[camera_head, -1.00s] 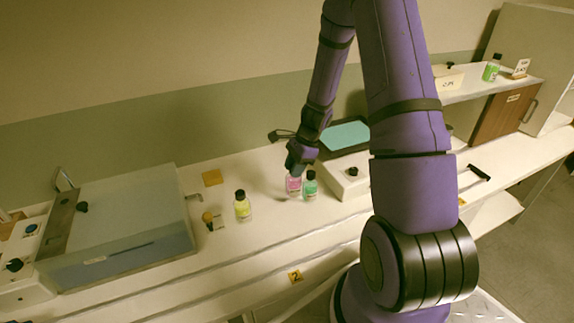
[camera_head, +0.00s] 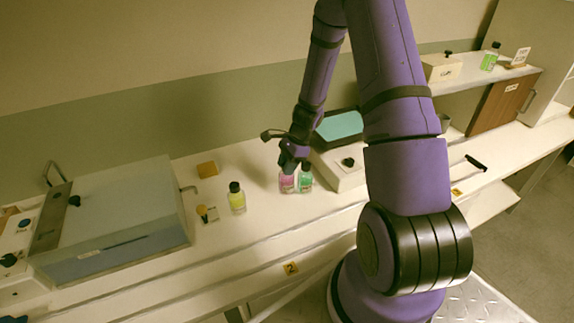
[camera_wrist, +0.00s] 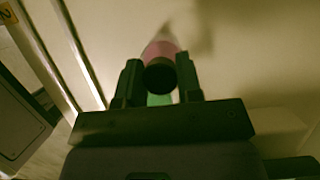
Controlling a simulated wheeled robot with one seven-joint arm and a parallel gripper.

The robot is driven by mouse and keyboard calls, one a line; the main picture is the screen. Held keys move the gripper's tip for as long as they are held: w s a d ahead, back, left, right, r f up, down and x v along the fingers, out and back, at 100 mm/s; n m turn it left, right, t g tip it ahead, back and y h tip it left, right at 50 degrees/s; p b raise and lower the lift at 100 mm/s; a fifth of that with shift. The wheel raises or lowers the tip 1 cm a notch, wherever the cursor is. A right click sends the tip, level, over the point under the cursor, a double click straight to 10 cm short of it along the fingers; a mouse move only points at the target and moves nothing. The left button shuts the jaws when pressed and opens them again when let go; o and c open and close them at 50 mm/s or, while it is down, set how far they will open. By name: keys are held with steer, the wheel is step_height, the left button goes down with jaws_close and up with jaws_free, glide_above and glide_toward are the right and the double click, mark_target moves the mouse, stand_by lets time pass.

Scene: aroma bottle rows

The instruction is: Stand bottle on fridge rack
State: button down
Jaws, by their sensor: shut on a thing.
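A pink bottle (camera_head: 287,184) with a dark cap is near the middle of the bench, close beside a green bottle (camera_head: 306,179). My gripper (camera_head: 290,168) points down over the pink bottle and is shut on its cap end. In the wrist view, the gripper's two fingers (camera_wrist: 159,80) flank the dark cap, with the pink body (camera_wrist: 160,48) beyond it. A bit of the green bottle (camera_wrist: 158,100) shows between the fingers. I cannot tell whether the pink bottle touches the bench. I cannot tell surely which structure is the fridge rack.
A yellow bottle (camera_head: 237,199) stands to the left. A large grey-blue box (camera_head: 125,225) fills the bench's left. A box with a black knob (camera_head: 345,168) is right of the bottles. A raised shelf (camera_head: 480,78) at right carries another green bottle (camera_head: 490,60).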

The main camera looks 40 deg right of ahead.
steer(key=c, duration=0.8)
jaws_free()
steer(key=shift+f, duration=0.1)
steer(key=w+v, duration=0.1)
steer(key=v, duration=1)
steer(key=s+a+r+n+h, duration=0.1)
steer(key=s+a+r+n, duration=0.15)
steer(key=r, duration=0.45)
steer(key=s+a+r+n, duration=0.2)
steer(key=a+r+n, duration=0.15)
steer(key=r, duration=0.25)
steer(key=s+a+r+n+t+h, duration=0.1)
steer(key=s+a+r+n, duration=0.2)
steer(key=s, duration=0.4)
steer(key=s+a+r+n+t+h, duration=0.1)
steer(key=s+a+r+n+t, duration=0.1)
steer(key=s+r+n, duration=0.4)
steer(key=s+a+r+n+t+h, duration=0.1)
steer(key=s+a+r+n, duration=0.3)
steer(key=s+r, duration=0.3)
steer(key=shift+s+a+r+n, duration=0.3)
steer(key=shift+s+a+n, duration=0.1)
steer(key=shift+a, duration=0.2)
steer(key=shift+o, duration=0.5)
steer(key=shift+s+t, duration=0.2)
steer(key=shift+t, duration=0.1)
